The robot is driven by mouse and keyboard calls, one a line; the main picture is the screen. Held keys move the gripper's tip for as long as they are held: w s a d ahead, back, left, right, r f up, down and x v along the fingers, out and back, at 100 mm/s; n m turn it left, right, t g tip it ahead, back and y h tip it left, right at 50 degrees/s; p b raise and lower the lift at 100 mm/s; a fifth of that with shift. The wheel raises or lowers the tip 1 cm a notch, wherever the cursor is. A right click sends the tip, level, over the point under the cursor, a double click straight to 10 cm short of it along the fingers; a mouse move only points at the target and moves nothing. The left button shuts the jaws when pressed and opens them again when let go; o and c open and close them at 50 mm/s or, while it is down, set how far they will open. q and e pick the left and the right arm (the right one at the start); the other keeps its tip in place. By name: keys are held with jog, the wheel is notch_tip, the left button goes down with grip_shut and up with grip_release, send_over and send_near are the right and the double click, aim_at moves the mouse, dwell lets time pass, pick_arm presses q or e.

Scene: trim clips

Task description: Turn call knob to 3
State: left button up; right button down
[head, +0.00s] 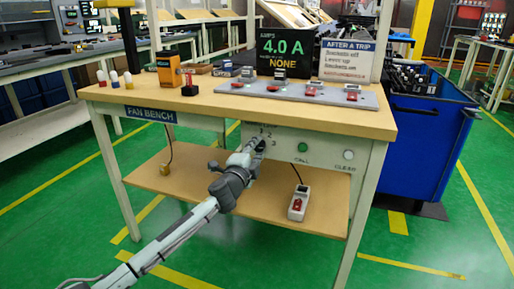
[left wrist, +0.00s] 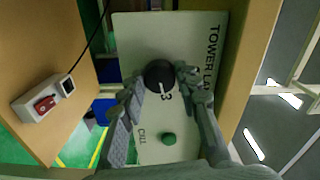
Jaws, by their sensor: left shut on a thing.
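The knob (left wrist: 159,75) is a round black dial on a pale panel (left wrist: 140,32) under the fan bench's top. In the left wrist view its white pointer mark lies toward the printed 3. My left gripper (head: 257,147) is at the panel, its fingers on either side of the knob and shut on it; the two fingers also show in the left wrist view (left wrist: 159,80). In the head view the gripper mostly hides the knob, with the digits 1 and 2 just above. A green button (head: 302,147) marked CALL sits to the right. My right gripper is not in view.
A white button (head: 348,155) marked CLEAR is farther right on the panel. A corded switch box (head: 298,203) lies on the lower shelf (head: 190,170). The bench top (head: 225,107) overhangs the panel. A blue bin (head: 425,150) stands at the right.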

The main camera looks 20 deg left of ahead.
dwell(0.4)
pick_arm(q)
jog(key=o, duration=1.2)
jog(key=shift+c, duration=0.2)
jog(key=s, duration=1.2)
jog(key=shift+a, duration=0.2)
